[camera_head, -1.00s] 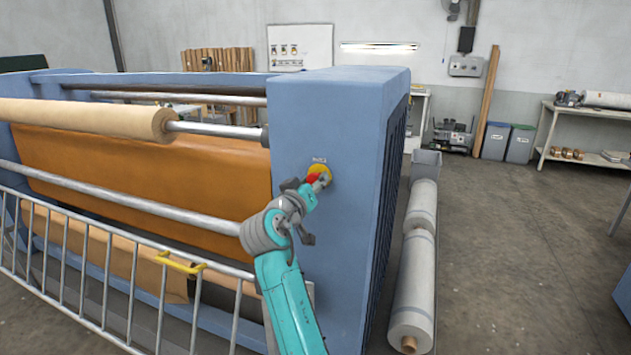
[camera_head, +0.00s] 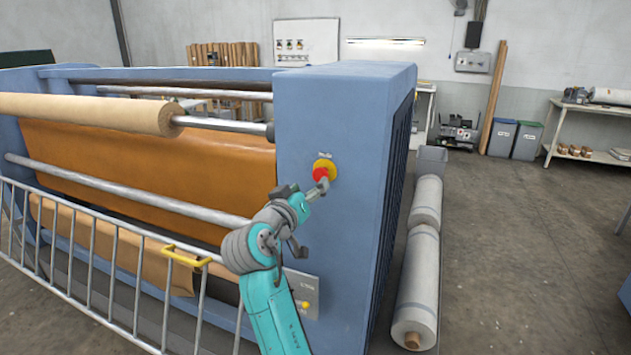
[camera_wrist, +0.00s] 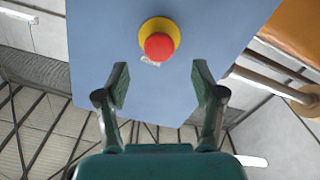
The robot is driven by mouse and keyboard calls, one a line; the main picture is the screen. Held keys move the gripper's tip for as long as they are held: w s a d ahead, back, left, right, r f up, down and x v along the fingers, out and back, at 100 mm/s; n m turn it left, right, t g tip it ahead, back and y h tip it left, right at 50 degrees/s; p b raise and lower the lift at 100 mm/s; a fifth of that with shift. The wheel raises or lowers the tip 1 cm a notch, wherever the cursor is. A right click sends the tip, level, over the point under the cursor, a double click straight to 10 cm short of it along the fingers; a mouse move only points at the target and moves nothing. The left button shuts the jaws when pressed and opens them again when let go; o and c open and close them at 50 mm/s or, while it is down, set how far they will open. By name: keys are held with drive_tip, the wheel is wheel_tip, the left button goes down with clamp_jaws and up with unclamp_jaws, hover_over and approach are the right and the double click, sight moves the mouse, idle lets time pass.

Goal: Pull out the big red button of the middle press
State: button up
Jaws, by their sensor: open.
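The big red button (camera_head: 320,174) sits on a yellow round base on the blue end housing of the press (camera_head: 335,110). In the wrist view the button (camera_wrist: 158,46) shows whole, beyond the fingertips and roughly midway between them, with its yellow base behind it. My gripper (camera_wrist: 161,84) is open and empty, its two fingers apart. In the head view my gripper (camera_head: 322,187) is just below and in front of the button, covering none or little of it. A gap between fingers and button shows in the wrist view.
A metal railing (camera_head: 110,270) with a yellow handle (camera_head: 186,255) runs along the press front. A grey panel with a yellow knob (camera_head: 304,305) is low on the housing. White rolls (camera_head: 417,290) lie on the floor at right.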

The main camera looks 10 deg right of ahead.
drive_tip(key=v, duration=0.5)
drive_tip(key=shift+s+a, duration=0.25)
drive_tip(key=shift+s, duration=0.05)
drive_tip(key=s+d+f+n+t+y, duration=0.1)
drive_tip(key=s+f+n+y, duration=0.15)
drive_tip(key=f, duration=0.75)
drive_tip(key=s+d+f+n+y, duration=0.2)
drive_tip(key=s+f, duration=0.1)
drive_tip(key=f, duration=0.7)
drive_tip(key=s+d+f+n+y, duration=0.2)
drive_tip(key=s+f+y, duration=0.2)
drive_tip(key=s+f, duration=1)
drive_tip(key=s+d+f+y, duration=0.1)
drive_tip(key=s+f+y, duration=0.25)
drive_tip(key=s, duration=1.65)
drive_tip(key=s+d+r+m, duration=0.1)
drive_tip(key=s+r+m, duration=0.1)
drive_tip(key=s, duration=0.6)
drive_tip(key=s+d+r+m+h, duration=0.1)
drive_tip(key=s+r, duration=0.3)
drive_tip(key=s, duration=0.4)
drive_tip(key=shift+s+m+g, duration=0.35)
drive_tip(key=shift+m+g, duration=0.05)
drive_tip(key=shift+m, duration=0.05)
